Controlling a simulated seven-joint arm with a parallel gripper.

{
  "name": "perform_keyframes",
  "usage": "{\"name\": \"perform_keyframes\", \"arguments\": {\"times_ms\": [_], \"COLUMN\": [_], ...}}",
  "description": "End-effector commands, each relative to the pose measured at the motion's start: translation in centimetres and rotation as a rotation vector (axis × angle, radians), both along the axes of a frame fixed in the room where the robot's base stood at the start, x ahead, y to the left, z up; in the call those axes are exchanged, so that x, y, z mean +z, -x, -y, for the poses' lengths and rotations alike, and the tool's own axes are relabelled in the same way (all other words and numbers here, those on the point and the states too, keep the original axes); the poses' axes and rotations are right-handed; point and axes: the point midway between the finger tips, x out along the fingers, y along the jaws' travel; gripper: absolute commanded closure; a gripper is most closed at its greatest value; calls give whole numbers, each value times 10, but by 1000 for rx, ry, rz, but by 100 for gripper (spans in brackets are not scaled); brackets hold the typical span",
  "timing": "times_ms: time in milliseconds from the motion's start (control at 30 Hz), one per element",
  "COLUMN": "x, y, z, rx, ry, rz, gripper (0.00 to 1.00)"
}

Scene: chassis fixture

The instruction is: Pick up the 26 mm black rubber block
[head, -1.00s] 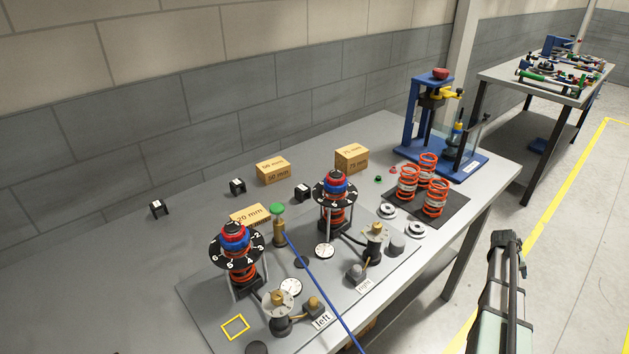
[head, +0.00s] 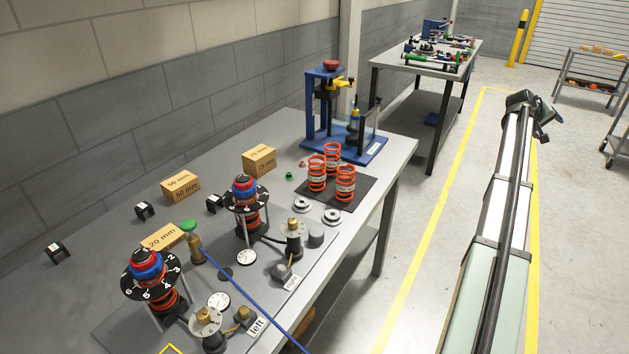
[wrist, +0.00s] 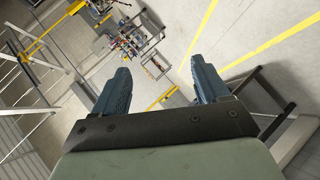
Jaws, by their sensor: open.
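Three small black blocks with white label marks stand on the grey bench in the head view: one at the far left (head: 57,251), one in the middle (head: 145,210), and one nearer the right fixture (head: 214,204). Their labels are too small to read, so I cannot tell which is the 26 mm one. My gripper (wrist: 160,68) is open and empty in the wrist view, its two dark blue fingers wide apart. The floor and distant furniture lie beyond it, with no block in that view. In the head view my arm is at the right, over the floor, well away from the blocks.
Two fixtures with orange springs and numbered black discs (head: 151,282) stand at the front, with a blue cable (head: 243,291). A blue press (head: 340,115) and loose springs (head: 317,174) are at the bench's far end.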

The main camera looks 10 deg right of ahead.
Motion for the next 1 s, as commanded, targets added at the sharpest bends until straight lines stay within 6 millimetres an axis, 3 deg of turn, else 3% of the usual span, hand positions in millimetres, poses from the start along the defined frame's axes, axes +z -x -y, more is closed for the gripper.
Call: {"name": "perform_keyframes", "arguments": {"times_ms": [100, 233, 333, 533, 667, 767, 1000], "x": [32, 61, 76, 78, 72, 64, 47], "y": [-1, -11, -35, -85, -127, -164, -245], "z": [8, 5, -15, -67, -116, -168, -313], "rx": [-2, 9, 39, 106, 166, 226, 385], "ry": [22, 30, 13, -54, -119, -184, -361], "rz": [11, 26, 46, 78, 95, 108, 118], "gripper": [26, 26, 26, 26, 26, 26, 26]}}
